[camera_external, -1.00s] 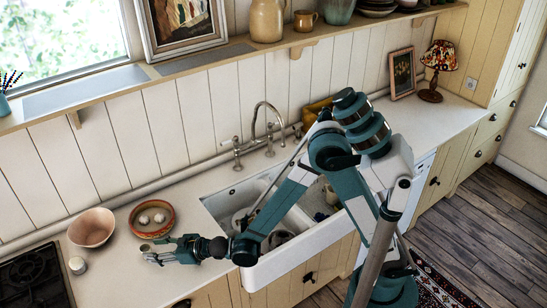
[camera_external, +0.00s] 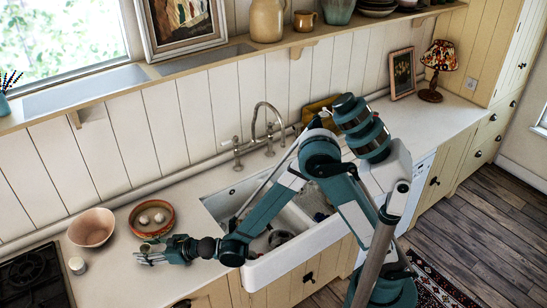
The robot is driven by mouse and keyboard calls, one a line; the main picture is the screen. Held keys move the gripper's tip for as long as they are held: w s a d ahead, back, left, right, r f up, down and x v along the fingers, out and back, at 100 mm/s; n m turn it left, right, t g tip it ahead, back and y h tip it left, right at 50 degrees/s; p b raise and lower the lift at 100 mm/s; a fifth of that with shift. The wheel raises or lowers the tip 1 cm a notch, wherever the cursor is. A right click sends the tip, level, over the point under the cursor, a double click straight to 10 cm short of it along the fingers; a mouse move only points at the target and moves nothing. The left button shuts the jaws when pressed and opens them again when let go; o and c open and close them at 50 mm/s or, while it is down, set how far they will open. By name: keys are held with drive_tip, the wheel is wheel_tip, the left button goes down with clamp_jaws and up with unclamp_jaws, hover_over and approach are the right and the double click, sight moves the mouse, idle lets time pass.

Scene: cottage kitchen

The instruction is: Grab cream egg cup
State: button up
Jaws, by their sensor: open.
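A small cream cup-like thing (camera_external: 77,266), which looks like the egg cup, stands upright on the pale worktop beside the hob. It is too small to make out in detail. My gripper (camera_external: 140,256) is open, low over the worktop to the right of this cup, with its fingers pointing left. A clear stretch of worktop lies between the fingertips and the cup. Whether anything small is between the fingers cannot be told.
A pinkish bowl (camera_external: 91,228) stands behind the cup. A terracotta dish (camera_external: 151,231) holding pale egg-like things is just behind my gripper. The black hob (camera_external: 32,278) is at left. The white sink (camera_external: 290,253) with dishes lies under my arm.

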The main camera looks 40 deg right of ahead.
drive_tip(key=c, duration=1)
drive_tip(key=shift+o, duration=0.2)
wheel_tip(320, 180, up, 10)
drive_tip(key=p, duration=0.2)
idle(0.5)
